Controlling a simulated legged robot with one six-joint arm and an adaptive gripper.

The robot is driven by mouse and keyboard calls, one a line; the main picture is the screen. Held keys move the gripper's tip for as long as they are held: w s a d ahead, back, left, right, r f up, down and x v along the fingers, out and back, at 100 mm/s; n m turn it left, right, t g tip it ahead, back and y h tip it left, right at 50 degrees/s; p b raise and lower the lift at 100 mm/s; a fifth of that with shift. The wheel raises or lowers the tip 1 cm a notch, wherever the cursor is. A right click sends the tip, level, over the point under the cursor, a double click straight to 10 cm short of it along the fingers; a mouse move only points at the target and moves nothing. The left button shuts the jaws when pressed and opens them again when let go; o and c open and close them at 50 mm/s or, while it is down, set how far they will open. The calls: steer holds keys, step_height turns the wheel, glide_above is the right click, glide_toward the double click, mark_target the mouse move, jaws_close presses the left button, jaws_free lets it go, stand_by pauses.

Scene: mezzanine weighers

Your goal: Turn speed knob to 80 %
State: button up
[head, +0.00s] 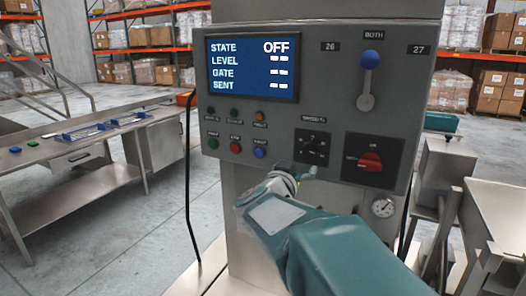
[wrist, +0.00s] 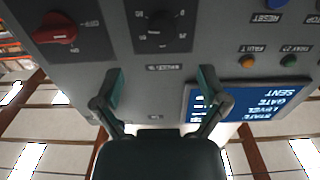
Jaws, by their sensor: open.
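The speed knob (head: 312,149) is a small black knob on a black square plate with white scale marks, low on the grey control panel. It also shows in the upside-down wrist view (wrist: 162,25), at the top centre, with its scale numbers around it. The pointer's setting is too small to read. My gripper (head: 308,173) is just below the knob plate in the head view, partly hidden behind my arm. In the wrist view my gripper (wrist: 160,88) is open and empty. Its two fingers stand apart, and the knob lies beyond the tips, roughly centred between them.
The red rotary switch (head: 370,162) sits right of the knob. Several push buttons (head: 236,148) lie left. A blue-tipped lever (head: 369,62) is above right. The screen (head: 252,65) reads STATE OFF. A steel table (head: 75,188) stands left.

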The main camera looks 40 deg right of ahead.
mark_target(308, 152)
steer(key=x, duration=1)
steer(key=shift+w+d, duration=0.1)
steer(key=shift+w, duration=0.1)
steer(key=shift+c, duration=0.3)
steer(key=c, duration=1.1)
